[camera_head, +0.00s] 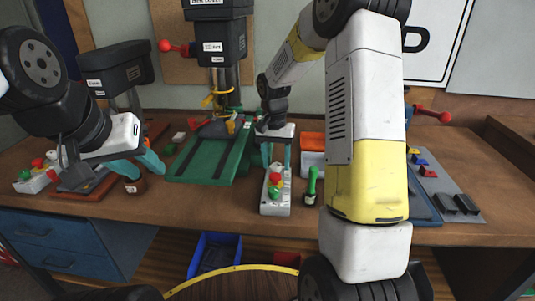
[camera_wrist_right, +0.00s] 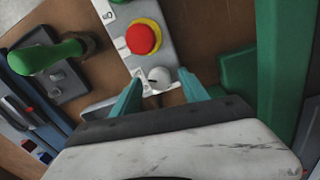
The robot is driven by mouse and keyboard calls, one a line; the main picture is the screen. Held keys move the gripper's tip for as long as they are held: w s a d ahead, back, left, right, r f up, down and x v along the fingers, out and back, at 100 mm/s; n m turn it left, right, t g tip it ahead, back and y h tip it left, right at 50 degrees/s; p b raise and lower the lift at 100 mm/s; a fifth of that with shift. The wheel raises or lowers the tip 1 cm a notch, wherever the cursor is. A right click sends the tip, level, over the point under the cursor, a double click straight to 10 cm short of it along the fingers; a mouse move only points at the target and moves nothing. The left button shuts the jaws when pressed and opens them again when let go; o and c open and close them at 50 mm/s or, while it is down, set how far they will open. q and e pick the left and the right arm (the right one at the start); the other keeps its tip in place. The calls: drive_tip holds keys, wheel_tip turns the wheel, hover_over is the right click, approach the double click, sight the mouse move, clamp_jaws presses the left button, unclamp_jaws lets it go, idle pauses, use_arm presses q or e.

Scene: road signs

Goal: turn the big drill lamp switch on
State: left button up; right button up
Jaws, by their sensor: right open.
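The big drill (camera_head: 215,45) stands at the back middle of the bench on a green base (camera_head: 208,158). A pale control box (camera_head: 275,208) with red, green and yellow parts sits in front, right of the base. In the right wrist view the box shows a red button (camera_wrist_right: 141,38) on a yellow ring, a white round cap (camera_wrist_right: 160,76) and a small dark switch-like mark near it. My right gripper (camera_head: 277,160) is open over the box's far end; its fingers (camera_wrist_right: 160,92) lie either side of the white cap. My left gripper (camera_head: 138,168) is open and empty at the left.
A smaller drill (camera_head: 115,68) and its control box (camera_head: 34,180) stand at the left. A green-handled item (camera_head: 311,186) stands close right of the control box. An orange and white box (camera_head: 312,150) is behind it. A grey panel (camera_head: 447,190) lies at the right.

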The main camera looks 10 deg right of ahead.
clamp_jaws()
drive_tip(key=shift+n, duration=0.3)
drive_tip(key=n, duration=0.5)
drive_tip(key=shift+n, duration=0.3)
drive_tip(key=n, duration=0.5)
drive_tip(key=shift+n+t, duration=0.3)
idle(0.5)
unclamp_jaws()
drive_tip(key=shift+s, duration=0.1)
